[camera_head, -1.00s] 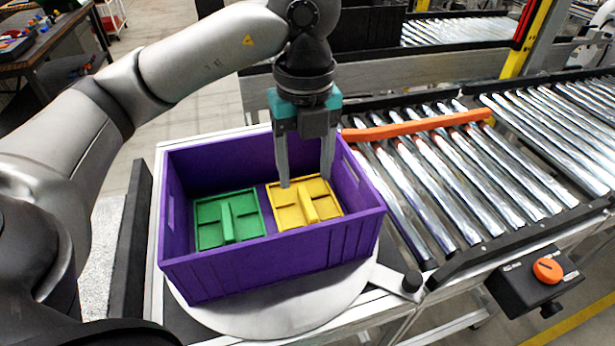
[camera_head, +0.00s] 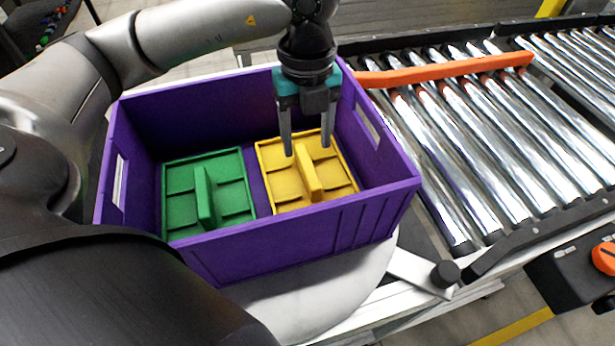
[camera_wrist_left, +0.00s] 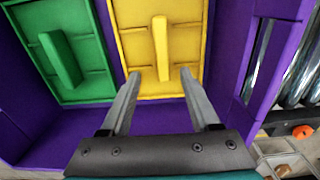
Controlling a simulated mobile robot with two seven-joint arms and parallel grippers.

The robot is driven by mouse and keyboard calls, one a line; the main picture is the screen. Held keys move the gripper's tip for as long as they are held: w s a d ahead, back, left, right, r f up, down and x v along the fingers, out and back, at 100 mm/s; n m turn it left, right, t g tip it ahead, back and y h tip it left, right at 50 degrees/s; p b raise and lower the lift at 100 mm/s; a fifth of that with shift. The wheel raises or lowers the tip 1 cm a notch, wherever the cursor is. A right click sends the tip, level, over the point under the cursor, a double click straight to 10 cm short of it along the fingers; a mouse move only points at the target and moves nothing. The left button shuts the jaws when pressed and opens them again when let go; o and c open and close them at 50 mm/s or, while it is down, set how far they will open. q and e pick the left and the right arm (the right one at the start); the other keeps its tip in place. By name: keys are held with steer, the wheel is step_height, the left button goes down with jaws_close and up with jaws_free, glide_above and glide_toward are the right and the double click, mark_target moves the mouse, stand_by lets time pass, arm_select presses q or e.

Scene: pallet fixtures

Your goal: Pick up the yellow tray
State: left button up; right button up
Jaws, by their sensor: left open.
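The yellow tray (camera_head: 283,188) lies in the right part of the purple crate (camera_head: 290,235), with a raised ridge handle across its middle. My left gripper (camera_head: 307,152) is open and points down over the far part of the yellow tray. In the left wrist view the yellow tray (camera_wrist_left: 185,45) shows beyond the fingertips, and its handle lies in line with the gap between the fingers of my left gripper (camera_wrist_left: 160,75). Nothing is between the fingers. A green tray (camera_head: 232,182) lies beside it on the left. My right gripper is not in view.
The crate walls stand around both trays, with the right wall near my gripper. The crate rests on a round grey plate (camera_head: 350,280). A roller conveyor (camera_head: 470,150) with an orange bar (camera_head: 445,71) runs to the right. A control box with an orange knob (camera_head: 604,258) is at the lower right.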

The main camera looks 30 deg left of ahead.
mark_target(308, 166)
arm_select(q)
steer(key=f, duration=0.5)
steer(key=f+b, duration=0.1)
steer(key=f, duration=0.2)
steer(key=shift+w+a+f, duration=0.15)
steer(key=shift+w+f, duration=0.15)
steer(key=shift+w, duration=0.1)
steer(key=shift+c, duration=0.3)
jaws_close()
